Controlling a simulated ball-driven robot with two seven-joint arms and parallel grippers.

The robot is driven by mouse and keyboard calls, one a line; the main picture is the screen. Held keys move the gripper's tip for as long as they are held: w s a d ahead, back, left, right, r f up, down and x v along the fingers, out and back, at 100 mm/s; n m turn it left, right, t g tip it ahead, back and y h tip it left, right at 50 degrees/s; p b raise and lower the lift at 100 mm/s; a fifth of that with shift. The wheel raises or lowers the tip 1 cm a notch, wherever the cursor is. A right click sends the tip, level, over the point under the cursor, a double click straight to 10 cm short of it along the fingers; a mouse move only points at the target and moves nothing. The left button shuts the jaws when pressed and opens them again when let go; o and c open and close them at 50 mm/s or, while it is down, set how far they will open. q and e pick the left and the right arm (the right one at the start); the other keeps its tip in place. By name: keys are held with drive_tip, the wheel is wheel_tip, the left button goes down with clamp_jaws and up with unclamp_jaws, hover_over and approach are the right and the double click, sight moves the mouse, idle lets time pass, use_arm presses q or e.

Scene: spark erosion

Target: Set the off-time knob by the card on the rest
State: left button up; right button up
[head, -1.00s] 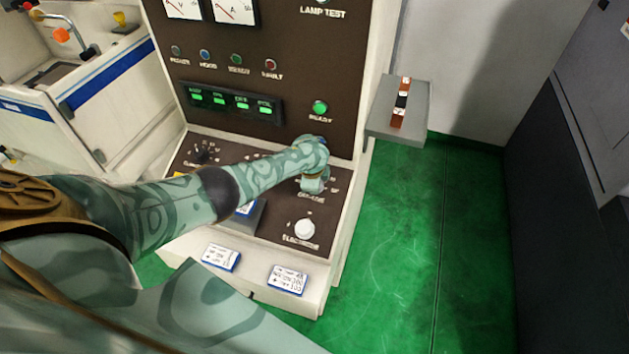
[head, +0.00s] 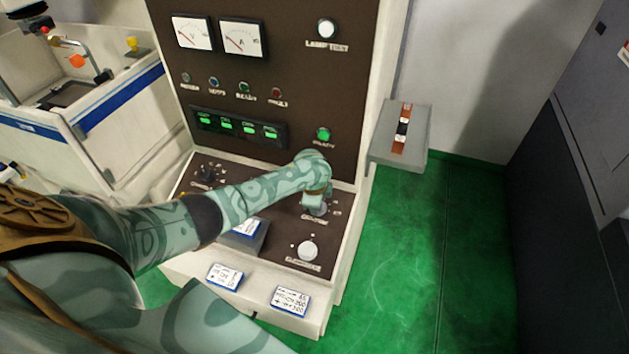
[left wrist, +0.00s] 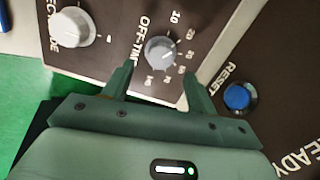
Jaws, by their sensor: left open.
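The grey off-time knob (left wrist: 160,51) sits on the brown panel in the left wrist view, with numbers around it and its light mark pointing toward the upper right. My left gripper (left wrist: 158,80) is open, its two fingers to either side below the knob and apart from it. In the head view my left gripper (head: 316,198) is over the off-time knob (head: 316,210), partly covering it. A white card (head: 246,228) lies on the dark sloped rest (head: 250,243), partly behind my arm; its writing is unreadable. My right gripper is out of view.
A blue reset button (left wrist: 240,97) is near my finger. Two cards (head: 225,276) (head: 291,300) are on the front ledge.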

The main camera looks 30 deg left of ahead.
use_arm(q)
drive_tip(key=v, duration=1)
drive_tip(key=shift+r, duration=0.15)
